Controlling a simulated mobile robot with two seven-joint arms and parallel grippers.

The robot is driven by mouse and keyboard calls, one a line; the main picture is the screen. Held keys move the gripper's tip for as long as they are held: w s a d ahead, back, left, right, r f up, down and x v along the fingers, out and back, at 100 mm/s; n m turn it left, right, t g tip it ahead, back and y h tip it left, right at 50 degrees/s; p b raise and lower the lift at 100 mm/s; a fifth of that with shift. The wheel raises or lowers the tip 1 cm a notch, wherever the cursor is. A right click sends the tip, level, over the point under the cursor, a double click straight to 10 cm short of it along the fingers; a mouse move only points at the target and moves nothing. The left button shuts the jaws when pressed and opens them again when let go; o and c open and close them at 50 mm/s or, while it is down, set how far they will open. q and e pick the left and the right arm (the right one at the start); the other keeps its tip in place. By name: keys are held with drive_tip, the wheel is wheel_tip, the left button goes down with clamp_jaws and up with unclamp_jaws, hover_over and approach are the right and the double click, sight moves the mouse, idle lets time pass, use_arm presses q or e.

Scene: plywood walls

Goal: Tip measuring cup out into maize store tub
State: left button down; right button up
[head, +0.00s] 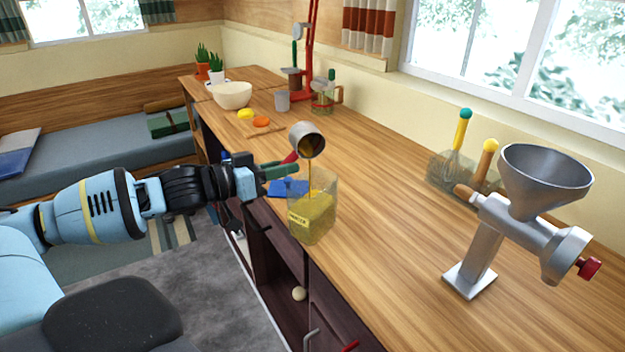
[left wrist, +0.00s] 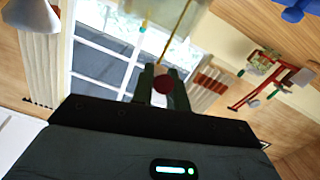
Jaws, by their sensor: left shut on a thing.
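The metal measuring cup (head: 308,140) is tilted steeply above the tub, and a thin golden stream runs down from it. My left gripper (head: 292,168) is shut on the cup's red handle, to the left of the cup. The handle's round red end (left wrist: 164,84) shows between the fingers in the left wrist view. The maize store tub (head: 312,222) is a clear, labelled box standing on the counter's front edge, with yellow grain inside. The stream falls inside its opening. My right gripper is not in view.
A grain mill (head: 478,245) with a wide funnel stands at the right of the wooden counter (head: 385,215). A utensil holder (head: 450,176), a grey cup (head: 282,101) and a cream bowl (head: 232,95) stand farther back.

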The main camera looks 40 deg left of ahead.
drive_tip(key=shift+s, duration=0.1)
use_arm(q)
drive_tip(key=shift+m, duration=0.6)
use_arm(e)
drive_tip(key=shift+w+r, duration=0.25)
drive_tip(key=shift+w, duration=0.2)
